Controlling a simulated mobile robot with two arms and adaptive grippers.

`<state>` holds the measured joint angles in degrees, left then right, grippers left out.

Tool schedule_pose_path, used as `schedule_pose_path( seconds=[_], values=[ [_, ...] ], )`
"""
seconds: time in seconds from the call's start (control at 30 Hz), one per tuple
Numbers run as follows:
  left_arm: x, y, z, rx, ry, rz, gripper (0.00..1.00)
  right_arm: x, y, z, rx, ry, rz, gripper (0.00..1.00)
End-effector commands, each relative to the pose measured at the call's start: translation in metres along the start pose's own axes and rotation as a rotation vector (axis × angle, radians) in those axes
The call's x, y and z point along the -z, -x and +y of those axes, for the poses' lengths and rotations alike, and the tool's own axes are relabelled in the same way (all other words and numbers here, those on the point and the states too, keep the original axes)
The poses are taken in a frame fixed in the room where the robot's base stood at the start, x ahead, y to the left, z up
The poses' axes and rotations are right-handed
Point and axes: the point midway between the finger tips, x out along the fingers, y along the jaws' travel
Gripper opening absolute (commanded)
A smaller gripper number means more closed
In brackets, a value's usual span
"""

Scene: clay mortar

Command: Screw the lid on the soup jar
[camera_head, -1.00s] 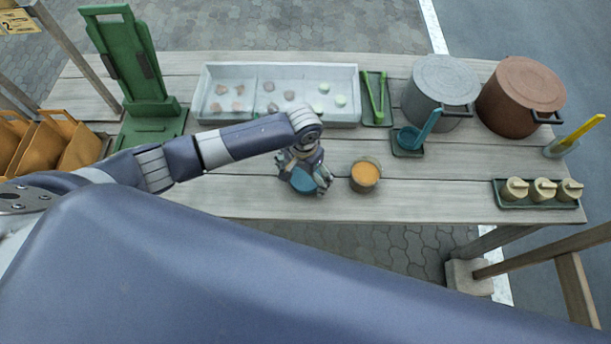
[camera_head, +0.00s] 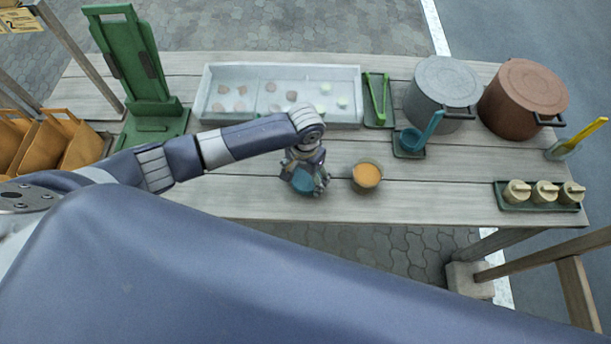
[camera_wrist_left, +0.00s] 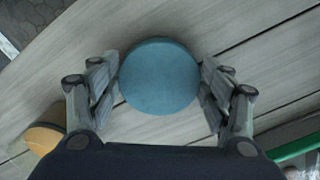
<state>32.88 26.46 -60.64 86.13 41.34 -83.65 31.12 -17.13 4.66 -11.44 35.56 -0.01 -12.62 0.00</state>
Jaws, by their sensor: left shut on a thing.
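The soup jar (camera_head: 366,176), a small round vessel with orange soup showing at its open top, stands on the table. Its orange top shows partly at the lower left of the left wrist view (camera_wrist_left: 42,138). The round blue lid (camera_wrist_left: 160,76) lies between the two fingers of my left gripper (camera_wrist_left: 160,88), which is shut on its sides. In the head view the lid (camera_head: 304,183) is partly hidden by the fingers, just left of the jar and apart from it. I cannot tell whether it touches the table. My right gripper is not in view.
A white sectioned tray (camera_head: 361,98) lies behind. A green tray with tongs (camera_head: 378,100), a blue ladle (camera_head: 431,128), a grey pot (camera_head: 440,85) and a brown pot (camera_head: 524,95) stand back right. Small beige jars (camera_head: 545,191) stand at the right. The table front around the jar is clear.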

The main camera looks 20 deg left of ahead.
Motion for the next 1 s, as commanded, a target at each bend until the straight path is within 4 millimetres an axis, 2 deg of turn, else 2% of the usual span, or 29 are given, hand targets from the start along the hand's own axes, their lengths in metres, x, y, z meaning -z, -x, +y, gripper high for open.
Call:
schedule_pose_path(
  seconds=[0.17, 0.27, 0.73, 1.0],
  values=[
    [0.001, 0.015, -0.001, 0.000, 0.000, 0.003, 0.59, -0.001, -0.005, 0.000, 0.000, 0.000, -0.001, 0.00],
    [0.001, 0.031, 0.000, -0.002, -0.001, 0.004, 0.59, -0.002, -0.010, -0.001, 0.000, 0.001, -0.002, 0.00],
    [-0.082, 0.040, 0.084, -0.006, -0.004, 0.000, 0.59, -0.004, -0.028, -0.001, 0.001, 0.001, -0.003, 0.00],
    [-0.108, 0.045, 0.110, -0.001, 0.000, 0.000, 0.59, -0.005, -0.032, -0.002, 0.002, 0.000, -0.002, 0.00]
  ],
)
